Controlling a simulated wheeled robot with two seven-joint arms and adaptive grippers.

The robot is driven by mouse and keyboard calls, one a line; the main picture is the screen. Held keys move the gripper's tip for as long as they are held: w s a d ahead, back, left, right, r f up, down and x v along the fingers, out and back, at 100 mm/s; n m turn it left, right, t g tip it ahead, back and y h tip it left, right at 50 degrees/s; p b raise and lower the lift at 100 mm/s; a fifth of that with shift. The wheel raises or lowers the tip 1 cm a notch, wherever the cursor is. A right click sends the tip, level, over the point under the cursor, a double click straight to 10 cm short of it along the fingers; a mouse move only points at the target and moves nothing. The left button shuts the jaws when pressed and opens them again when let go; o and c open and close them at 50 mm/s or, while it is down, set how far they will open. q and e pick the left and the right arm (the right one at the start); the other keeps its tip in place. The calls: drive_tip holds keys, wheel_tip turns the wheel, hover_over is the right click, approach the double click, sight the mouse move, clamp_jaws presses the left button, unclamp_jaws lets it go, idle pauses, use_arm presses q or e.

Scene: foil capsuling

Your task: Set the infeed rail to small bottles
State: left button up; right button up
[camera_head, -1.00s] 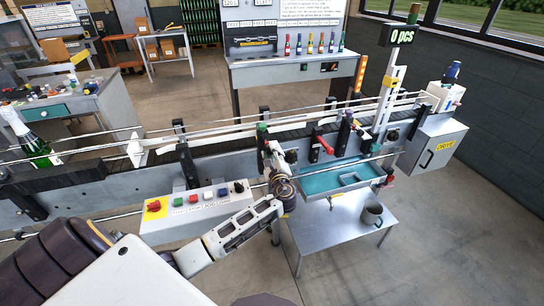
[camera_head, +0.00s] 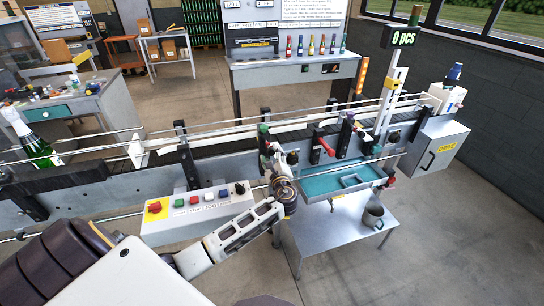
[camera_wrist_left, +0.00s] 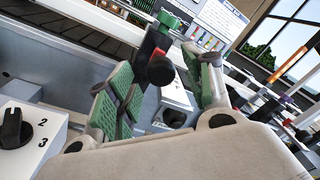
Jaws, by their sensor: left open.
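The guide rails (camera_head: 225,133) run along the conveyor, held by black posts, some with coloured tops. My left gripper (camera_head: 277,153) is at the front of the conveyor, at the post with a green top (camera_head: 263,128). In the left wrist view its two green-padded fingers (camera_wrist_left: 165,75) stand apart on either side of a black post with a round black knob (camera_wrist_left: 160,70) and a green top (camera_wrist_left: 168,19). Whether the pads touch the knob cannot be told. The scale behind the post is not readable. My right gripper is not in view.
A control box (camera_head: 197,203) with coloured buttons and a rotary knob sits left of the gripper. A red lever (camera_head: 325,145) and a teal tray (camera_head: 340,181) lie to its right. A mug (camera_head: 373,217) stands on the small table (camera_head: 330,235). A bottle (camera_head: 32,146) stands far left.

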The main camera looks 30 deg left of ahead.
use_arm(q)
drive_tip(key=v, duration=1.1)
drive_tip(key=shift+s, duration=0.2)
idle(0.4)
